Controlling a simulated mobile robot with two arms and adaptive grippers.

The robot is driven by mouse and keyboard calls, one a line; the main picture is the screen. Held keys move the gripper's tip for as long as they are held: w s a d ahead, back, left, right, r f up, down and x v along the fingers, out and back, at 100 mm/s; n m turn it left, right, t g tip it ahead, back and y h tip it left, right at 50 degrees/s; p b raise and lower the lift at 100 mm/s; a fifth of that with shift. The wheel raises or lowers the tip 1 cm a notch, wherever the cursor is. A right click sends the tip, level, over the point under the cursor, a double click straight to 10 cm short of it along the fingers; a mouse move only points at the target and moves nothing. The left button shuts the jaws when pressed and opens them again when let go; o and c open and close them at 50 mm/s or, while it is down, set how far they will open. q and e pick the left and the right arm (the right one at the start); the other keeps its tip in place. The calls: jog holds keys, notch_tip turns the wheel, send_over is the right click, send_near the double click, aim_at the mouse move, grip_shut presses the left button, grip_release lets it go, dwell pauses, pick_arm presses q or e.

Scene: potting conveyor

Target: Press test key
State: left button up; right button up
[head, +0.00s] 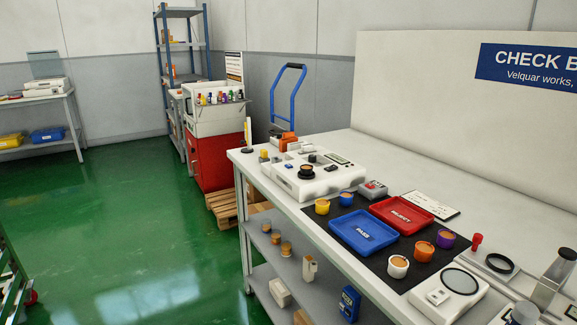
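A second white device (449,293) with a round dark-rimmed plate and a small keypad-like block stands at the front right of the bench. Neither of my grippers is in view.
On a black mat (388,270) lie a blue PASS tray (362,232) and a red REJECT tray (402,215). Several coloured cups, including a yellow one (322,206), stand around them. A red cabinet (214,155) stands behind. Green floor (120,220) is free at left.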

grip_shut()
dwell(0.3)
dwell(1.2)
